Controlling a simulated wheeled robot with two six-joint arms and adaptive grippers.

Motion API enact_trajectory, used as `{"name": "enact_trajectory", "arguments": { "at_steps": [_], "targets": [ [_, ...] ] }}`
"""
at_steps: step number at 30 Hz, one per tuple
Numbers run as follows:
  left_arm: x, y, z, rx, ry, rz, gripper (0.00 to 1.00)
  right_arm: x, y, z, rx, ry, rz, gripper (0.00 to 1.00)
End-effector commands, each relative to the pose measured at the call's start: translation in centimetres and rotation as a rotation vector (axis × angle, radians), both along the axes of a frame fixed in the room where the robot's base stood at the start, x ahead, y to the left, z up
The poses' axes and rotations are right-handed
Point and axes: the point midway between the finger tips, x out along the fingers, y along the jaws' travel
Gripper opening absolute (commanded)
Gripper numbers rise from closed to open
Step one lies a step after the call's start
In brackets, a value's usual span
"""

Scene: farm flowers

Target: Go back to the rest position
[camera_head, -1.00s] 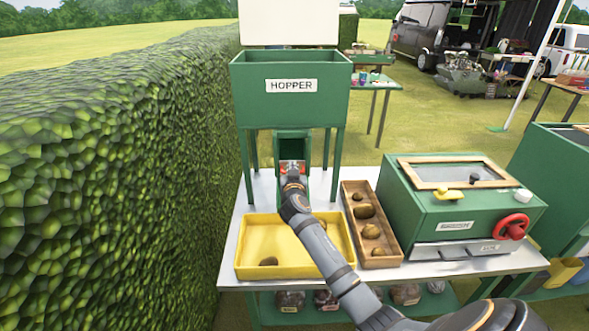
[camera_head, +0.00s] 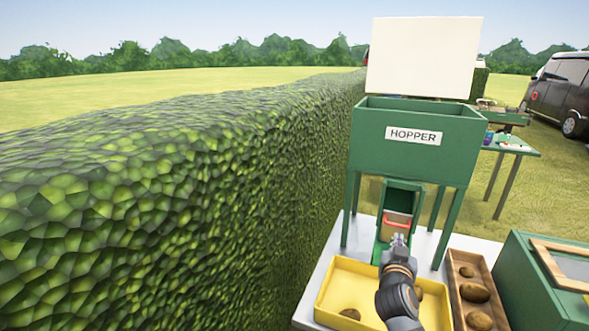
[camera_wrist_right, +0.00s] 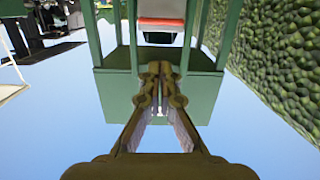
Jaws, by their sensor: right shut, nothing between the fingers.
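My right gripper (camera_head: 399,241) is shut and empty, just in front of the hopper's chute. In the right wrist view, its two fingers (camera_wrist_right: 160,72) meet at the tips with nothing between them. The green hopper (camera_head: 375,152) stands on legs with a white panel above it. Its chute (camera_head: 416,197) holds a red-and-pale piece (camera_head: 397,220), which also shows in the wrist view (camera_wrist_right: 161,23). I cannot tell whether the gripper touches it. My left gripper is not in view.
A yellow tray (camera_head: 327,299) with brown lumps lies below my right arm. A wooden tray (camera_head: 454,276) with several lumps stands to its right, beside a green box (camera_head: 515,270). A tall hedge (camera_head: 200,190) fills the left side.

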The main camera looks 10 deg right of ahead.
Motion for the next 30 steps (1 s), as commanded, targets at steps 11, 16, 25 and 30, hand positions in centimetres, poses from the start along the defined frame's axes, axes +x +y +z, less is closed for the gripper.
{"name": "enact_trajectory", "arguments": {
  "at_steps": [11,16,25,30],
  "targets": [
    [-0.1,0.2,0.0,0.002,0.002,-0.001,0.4,-15.7,5.7,-16.1,0.136,0.728,0.181,0.0],
    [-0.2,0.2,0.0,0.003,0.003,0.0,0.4,-21.6,8.5,-18.8,0.168,0.941,0.312,0.0],
    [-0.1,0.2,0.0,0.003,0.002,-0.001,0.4,-27.0,11.1,-23.9,0.203,1.159,0.472,0.0],
    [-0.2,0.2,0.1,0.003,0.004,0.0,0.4,-26.4,10.5,-29.9,0.214,1.178,0.461,0.0]
  ]
}}
